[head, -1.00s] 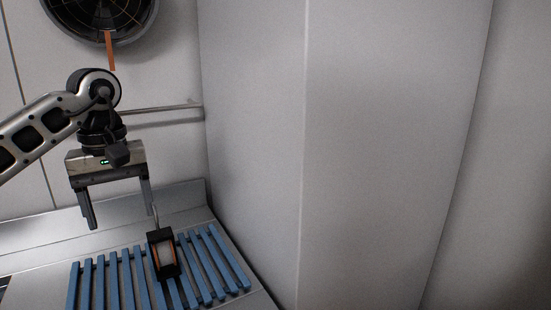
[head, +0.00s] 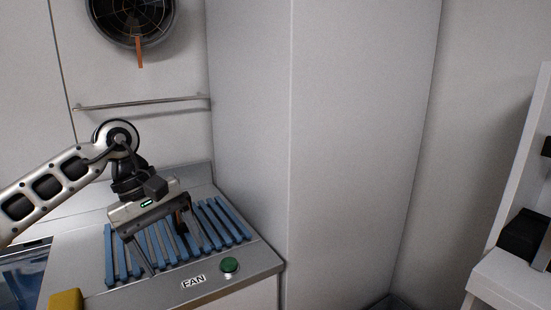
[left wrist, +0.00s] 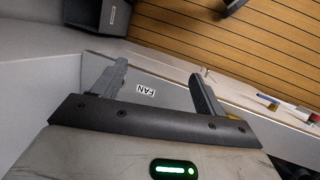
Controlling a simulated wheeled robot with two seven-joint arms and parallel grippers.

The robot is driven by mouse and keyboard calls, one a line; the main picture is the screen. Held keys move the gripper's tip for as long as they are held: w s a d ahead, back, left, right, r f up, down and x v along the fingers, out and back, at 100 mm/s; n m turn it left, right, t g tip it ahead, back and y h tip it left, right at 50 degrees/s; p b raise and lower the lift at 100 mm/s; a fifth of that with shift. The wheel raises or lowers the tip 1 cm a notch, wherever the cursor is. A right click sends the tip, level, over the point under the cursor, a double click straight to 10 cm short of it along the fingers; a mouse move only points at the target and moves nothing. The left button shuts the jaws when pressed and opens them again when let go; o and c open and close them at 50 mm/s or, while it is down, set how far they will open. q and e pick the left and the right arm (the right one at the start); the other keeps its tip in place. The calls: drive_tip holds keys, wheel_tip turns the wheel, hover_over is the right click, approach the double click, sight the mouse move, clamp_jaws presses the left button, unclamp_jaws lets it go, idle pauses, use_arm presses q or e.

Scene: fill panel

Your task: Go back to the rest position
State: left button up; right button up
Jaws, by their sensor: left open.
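My right gripper is in neither view.
A green button (head: 229,265) and a FAN label (head: 193,282) are at the counter's front edge. A round fan (head: 132,18) and a rail (head: 145,103) are on the back wall. A tall pale panel (head: 350,130) stands right of the counter. A yellow thing (head: 66,300) is at lower left.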

use_arm(q)
drive_tip(key=s+d+f+n+t+h, duration=0.1)
drive_tip(key=s+d+n+t+h, duration=0.25)
drive_tip(key=d+n+h, duration=0.65)
drive_tip(key=s+d+f+n+t+h, duration=0.15)
drive_tip(key=s+d+n+h, duration=0.25)
drive_tip(key=d+n+h, duration=0.6)
drive_tip(key=w+a+f+n+t+y, duration=0.1)
drive_tip(key=a+f+n+t+y, duration=0.5)
drive_tip(key=n, duration=0.7)
drive_tip(key=w+a+f+n+t+y, duration=0.1)
drive_tip(key=a+f+n+t+y, duration=0.45)
drive_tip(key=n, duration=0.85)
drive_tip(key=s+a+f+n+g+y, duration=0.2)
drive_tip(key=s+f+n+y, duration=0.2)
drive_tip(key=s+f+n, duration=0.3)
drive_tip(key=s+a+f+n+g+y, duration=0.3)
drive_tip(key=s+f+n+y, duration=0.2)
drive_tip(key=s+f+n, duration=0.2)
drive_tip(key=shift+a+f+n, duration=0.2)
drive_tip(key=shift+f+n, duration=0.5)
drive_tip(key=shift+f, duration=0.2)
drive_tip(key=shift+y, duration=0.25)
